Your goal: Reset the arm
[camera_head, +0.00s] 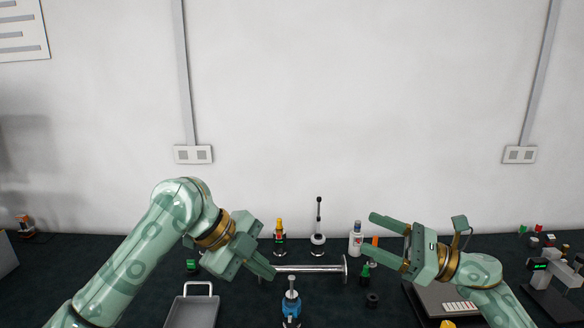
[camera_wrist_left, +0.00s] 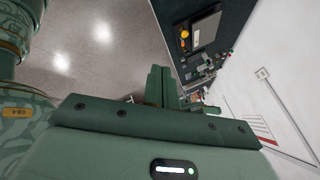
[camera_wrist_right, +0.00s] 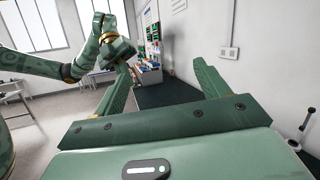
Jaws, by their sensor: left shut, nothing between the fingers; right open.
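My left gripper (camera_head: 273,271) is shut and empty, reaching in from the left above the dark bench; in the left wrist view its fingers (camera_wrist_left: 161,85) lie together. My right gripper (camera_head: 378,238) is open and empty on the right, its two fingers pointing left, above the bench. In the right wrist view its fingers (camera_wrist_right: 160,85) stand wide apart with nothing between them. My left arm also shows in the right wrist view.
The dark bench (camera_head: 100,262) runs along a white wall. A metal rod with end flanges (camera_head: 315,268), a blue device (camera_head: 291,305), a grey tray (camera_head: 190,314), a white bottle (camera_head: 356,240) and an antenna-like post (camera_head: 318,225) stand around the middle. A grey panel (camera_head: 432,297) lies right.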

